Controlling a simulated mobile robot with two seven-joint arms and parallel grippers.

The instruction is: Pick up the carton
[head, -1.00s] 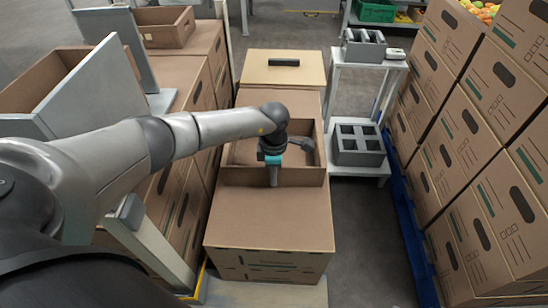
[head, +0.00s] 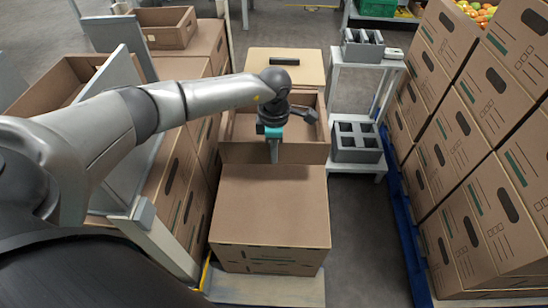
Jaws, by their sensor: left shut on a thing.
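An open brown carton (head: 303,154) stands in the middle of the head view, with its near wall towards me. My left gripper (head: 273,146) comes down at the middle of that near wall and is shut on it. One grey finger shows on the outer face of the wall; the other finger is hidden behind the wall. The carton looks level, and its inside is partly hidden by my left arm. My right gripper is not in view.
A closed carton (head: 270,205) lies just in front of the held one. Another carton with a dark handle slot (head: 262,72) is behind. A shelf with a grey divided tray (head: 357,142) is close on the right. Carton stacks (head: 478,160) line the right; more cartons (head: 190,66) stand left.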

